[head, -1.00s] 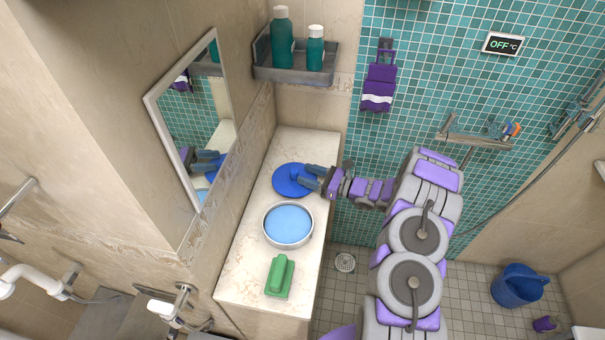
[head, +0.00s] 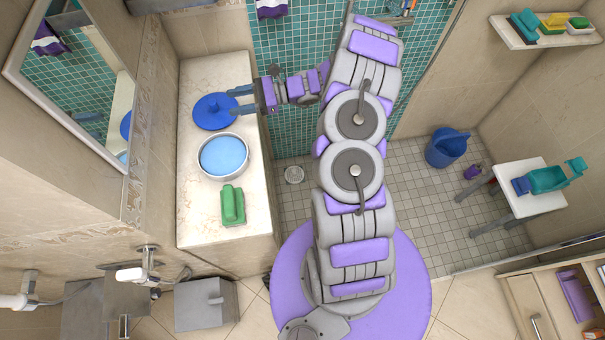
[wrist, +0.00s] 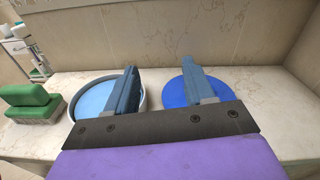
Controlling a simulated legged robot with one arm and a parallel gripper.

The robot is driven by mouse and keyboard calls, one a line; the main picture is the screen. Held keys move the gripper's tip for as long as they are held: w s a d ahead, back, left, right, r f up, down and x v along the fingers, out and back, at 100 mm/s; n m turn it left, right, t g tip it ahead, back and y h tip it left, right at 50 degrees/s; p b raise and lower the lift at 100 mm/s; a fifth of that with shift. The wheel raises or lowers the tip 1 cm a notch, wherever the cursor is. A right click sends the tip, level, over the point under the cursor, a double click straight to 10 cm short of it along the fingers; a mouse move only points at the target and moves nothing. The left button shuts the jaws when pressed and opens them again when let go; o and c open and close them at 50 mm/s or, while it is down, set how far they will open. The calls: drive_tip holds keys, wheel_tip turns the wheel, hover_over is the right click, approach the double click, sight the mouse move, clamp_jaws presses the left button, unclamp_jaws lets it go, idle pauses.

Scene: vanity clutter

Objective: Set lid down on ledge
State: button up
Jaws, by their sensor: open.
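The blue round lid (head: 214,111) lies on the pale stone ledge (head: 200,75), just behind the bowl in the head view. A small knob stands at its middle. The bowl (head: 223,155) has a grey rim and light blue contents, and it is uncovered. My gripper (head: 235,101) is open at the lid's right side, with its fingers apart and nothing between them. In the wrist view the lid (wrist: 177,93) shows behind the right finger and the bowl (wrist: 84,98) behind the left finger.
A green block-shaped item (head: 232,205) sits on the ledge in front of the bowl. A mirror (head: 80,75) hangs on the wall to the left. The ledge's far end is clear.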

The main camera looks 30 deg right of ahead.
drive_tip(key=s+a+r+n+g+h, duration=0.3)
drive_tip(key=s+a+r+n+g, duration=0.3)
drive_tip(key=s, duration=0.3)
drive_tip(key=s+a+r+n+g+h, duration=0.2)
drive_tip(key=s+a+r+n+g, duration=0.2)
drive_tip(key=s+a+r+n, duration=0.5)
drive_tip(key=s+d+n+h, duration=0.2)
drive_tip(key=s+d+h, duration=0.1)
drive_tip(key=s, duration=0.4)
drive_tip(key=s+d+r+n+t+h, duration=0.1)
drive_tip(key=s+d+n+h, duration=0.1)
drive_tip(key=s+d+h, duration=0.2)
drive_tip(key=s+d+n+h, duration=0.1)
drive_tip(key=s+d+h, duration=0.3)
drive_tip(key=s, duration=0.6)
drive_tip(key=shift+d+r+n+t, duration=0.25)
drive_tip(key=shift+d+n+t, duration=0.15)
drive_tip(key=shift+d, duration=0.05)
drive_tip(key=shift+f, duration=0.1)
